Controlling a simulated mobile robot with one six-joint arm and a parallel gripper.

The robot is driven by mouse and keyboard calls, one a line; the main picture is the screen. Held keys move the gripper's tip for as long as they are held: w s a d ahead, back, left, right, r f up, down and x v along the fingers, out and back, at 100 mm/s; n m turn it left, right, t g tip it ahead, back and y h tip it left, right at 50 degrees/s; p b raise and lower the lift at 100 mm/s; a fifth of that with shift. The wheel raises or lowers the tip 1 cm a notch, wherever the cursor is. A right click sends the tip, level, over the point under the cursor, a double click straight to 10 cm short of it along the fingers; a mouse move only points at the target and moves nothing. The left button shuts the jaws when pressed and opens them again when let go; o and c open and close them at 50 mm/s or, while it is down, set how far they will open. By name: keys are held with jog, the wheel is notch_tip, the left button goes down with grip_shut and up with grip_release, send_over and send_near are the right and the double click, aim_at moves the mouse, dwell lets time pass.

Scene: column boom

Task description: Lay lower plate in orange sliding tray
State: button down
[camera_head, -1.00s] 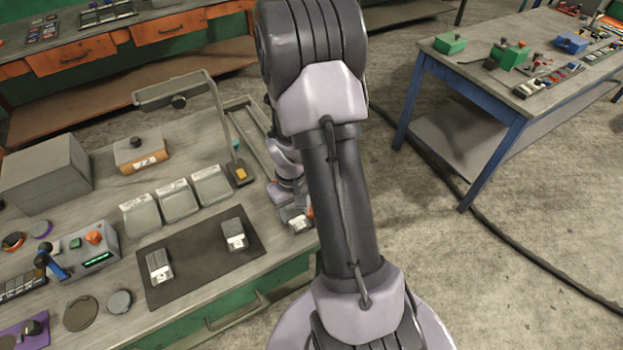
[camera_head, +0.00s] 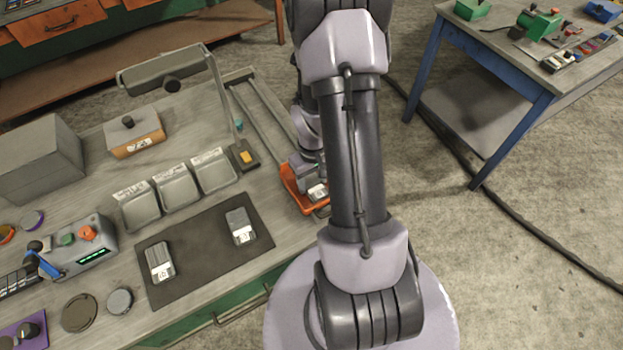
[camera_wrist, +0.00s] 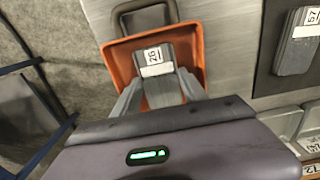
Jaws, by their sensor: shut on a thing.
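My gripper (camera_wrist: 160,95) is shut on a grey plate (camera_wrist: 172,90) with a white number label. The plate is inside the outline of the orange sliding tray (camera_wrist: 118,66) in the wrist view. Whether it touches the tray floor I cannot tell. In the head view, my gripper (camera_head: 312,180) and the plate (camera_head: 318,193) are over the orange tray (camera_head: 292,188) at the bench's right end; my arm hides part of the tray. Two similar labelled plates, one nearer (camera_head: 160,262) and one farther right (camera_head: 240,227), lie on the dark mat.
The dark mat (camera_head: 203,278) lies left of the tray. Three grey bins (camera_head: 178,190), a lamp stand (camera_head: 165,75) and a control box (camera_head: 82,248) stand on the bench. Rails (camera_head: 262,125) run behind the tray. A blue-legged table (camera_head: 510,130) stands apart at right.

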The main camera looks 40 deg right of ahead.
jog(key=c, duration=0.6)
grip_release()
jog(key=shift+w, duration=0.1)
